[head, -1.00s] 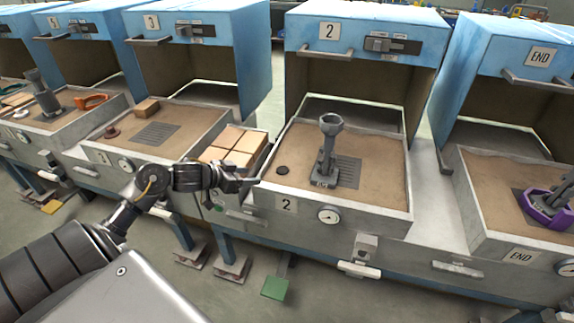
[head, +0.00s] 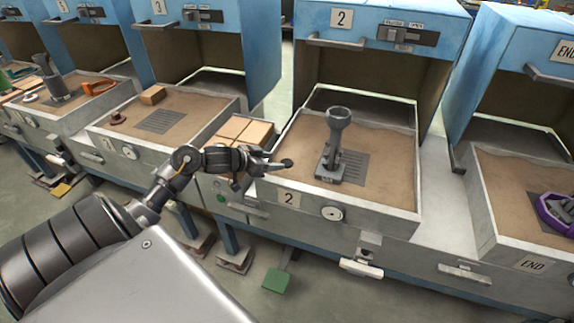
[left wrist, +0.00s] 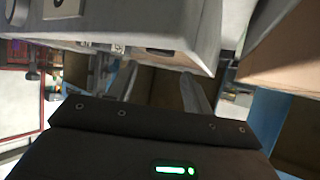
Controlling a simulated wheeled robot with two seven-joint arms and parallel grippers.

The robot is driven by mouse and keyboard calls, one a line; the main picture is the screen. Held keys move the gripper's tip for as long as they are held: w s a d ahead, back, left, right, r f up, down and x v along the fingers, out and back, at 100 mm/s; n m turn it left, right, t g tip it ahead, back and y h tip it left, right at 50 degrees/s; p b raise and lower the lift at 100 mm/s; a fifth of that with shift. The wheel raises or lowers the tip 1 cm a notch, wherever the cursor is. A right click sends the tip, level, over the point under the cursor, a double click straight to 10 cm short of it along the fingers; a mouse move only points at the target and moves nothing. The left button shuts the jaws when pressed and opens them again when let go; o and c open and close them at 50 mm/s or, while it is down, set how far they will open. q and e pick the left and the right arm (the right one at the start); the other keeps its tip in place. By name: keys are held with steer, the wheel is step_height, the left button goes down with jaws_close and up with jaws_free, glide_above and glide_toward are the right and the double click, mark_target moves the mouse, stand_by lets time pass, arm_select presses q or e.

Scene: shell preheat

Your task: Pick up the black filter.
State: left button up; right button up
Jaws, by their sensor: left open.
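The black filter (head: 286,162) is a small dark disc on the sand in the left front part of the box marked 2. My left gripper (head: 276,167) is at the left front corner of that box. In the head view its fingertips overlap the near side of the filter; I cannot tell how far above it they are. In the left wrist view the two fingers (left wrist: 160,88) are spread with nothing between them, and the filter does not show there. My right gripper is not in view.
A grey metal casting (head: 334,148) stands upright on the sand of box 2, right of the filter. The box's grey front wall (head: 350,208) rises near my gripper. Several tan blocks (head: 243,130) lie in a bin to the left. A blue hood (head: 375,25) stands behind.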

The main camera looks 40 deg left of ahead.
mark_target(286, 163)
arm_select(q)
steer(key=x, duration=0.5)
steer(key=shift+f+b, duration=0.35)
steer(key=shift+b, duration=0.05)
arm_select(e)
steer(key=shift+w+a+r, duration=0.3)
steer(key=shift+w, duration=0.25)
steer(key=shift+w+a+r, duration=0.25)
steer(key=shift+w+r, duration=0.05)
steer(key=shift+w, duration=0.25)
arm_select(q)
steer(key=c, duration=0.7)
